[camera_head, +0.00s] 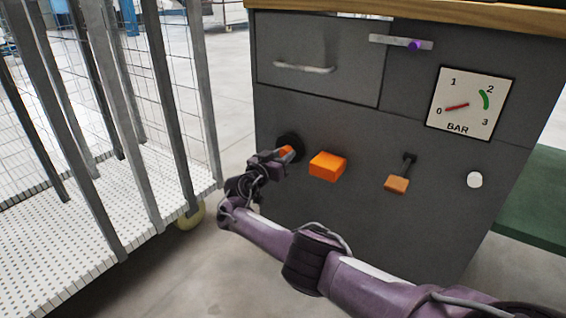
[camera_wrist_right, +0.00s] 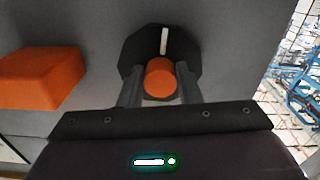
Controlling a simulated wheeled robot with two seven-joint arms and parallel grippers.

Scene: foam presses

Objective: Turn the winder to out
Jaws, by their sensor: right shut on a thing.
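The winder is a black disc with an orange knob on the left of the grey cabinet front. Its black disc (camera_head: 291,142) shows partly behind my right gripper (camera_head: 281,156) in the head view. In the right wrist view the winder's orange knob (camera_wrist_right: 159,77) sits between the two fingers of my right gripper (camera_wrist_right: 160,84), which is shut on it. A white mark shows on the disc above the knob in that view. My left gripper is not in view.
An orange block (camera_head: 328,166) is close right of the winder. Farther right are an orange-tipped lever (camera_head: 397,184), a white knob (camera_head: 474,180) and a BAR gauge (camera_head: 469,102) with its red needle near 0. A wire cage cart (camera_head: 160,190) stands close on the left.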

